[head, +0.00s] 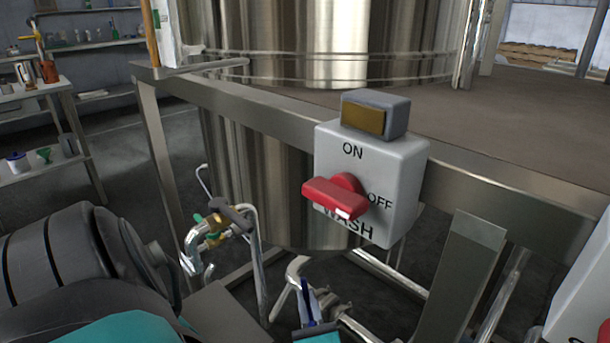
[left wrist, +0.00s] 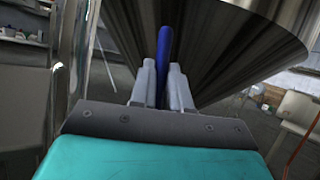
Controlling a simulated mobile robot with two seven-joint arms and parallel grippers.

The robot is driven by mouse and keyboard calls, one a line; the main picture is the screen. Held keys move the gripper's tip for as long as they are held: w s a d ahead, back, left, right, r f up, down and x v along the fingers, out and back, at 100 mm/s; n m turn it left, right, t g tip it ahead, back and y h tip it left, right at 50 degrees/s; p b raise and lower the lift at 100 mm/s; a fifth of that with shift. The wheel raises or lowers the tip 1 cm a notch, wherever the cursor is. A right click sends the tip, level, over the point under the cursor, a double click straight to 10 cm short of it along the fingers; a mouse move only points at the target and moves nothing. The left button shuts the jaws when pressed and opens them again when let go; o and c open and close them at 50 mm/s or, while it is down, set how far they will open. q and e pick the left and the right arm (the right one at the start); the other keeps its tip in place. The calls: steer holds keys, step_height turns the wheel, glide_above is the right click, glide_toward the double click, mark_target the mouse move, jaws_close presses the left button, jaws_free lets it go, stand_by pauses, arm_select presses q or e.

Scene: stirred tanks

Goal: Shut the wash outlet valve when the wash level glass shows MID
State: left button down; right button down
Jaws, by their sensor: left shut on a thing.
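A blue handle (left wrist: 164,50), seemingly the outlet valve's lever, stands upright between the fingers of my left gripper (left wrist: 162,85) in the left wrist view. The fingers are shut on it, under the steel tank's underside. In the head view the left gripper (head: 312,308) and a bit of the blue handle (head: 307,290) show small at the bottom middle, below the tank. The valve body is mostly hidden. I cannot make out the wash level glass or its MID mark in either view. My right gripper is out of view.
A grey WASH switch box (head: 394,190) with a red knob (head: 335,196) sits on the steel frame rail (head: 260,115); an amber lamp panel (head: 363,119) tops it.

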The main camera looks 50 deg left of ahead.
arm_select(q)
steer(key=shift+d+m+t, duration=0.25)
steer(key=shift+m+t, duration=0.05)
steer(key=shift+w+y, duration=0.1)
steer(key=shift+y, duration=0.2)
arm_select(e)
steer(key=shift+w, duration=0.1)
arm_select(q)
steer(key=c, duration=1.1)
jaws_free()
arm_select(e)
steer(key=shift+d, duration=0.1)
arm_select(q)
steer(key=shift+r+p, duration=0.45)
steer(key=shift+r, duration=0.15)
step_height(320, 180, up, 19)
steer(key=p, duration=1.2)
steer(key=shift+p, duration=0.3)
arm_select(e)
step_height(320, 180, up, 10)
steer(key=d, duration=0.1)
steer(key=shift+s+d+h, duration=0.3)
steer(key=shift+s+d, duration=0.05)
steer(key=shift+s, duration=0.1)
arm_select(q)
steer(key=shift+f, duration=0.1)
steer(key=shift+c, duration=0.2)
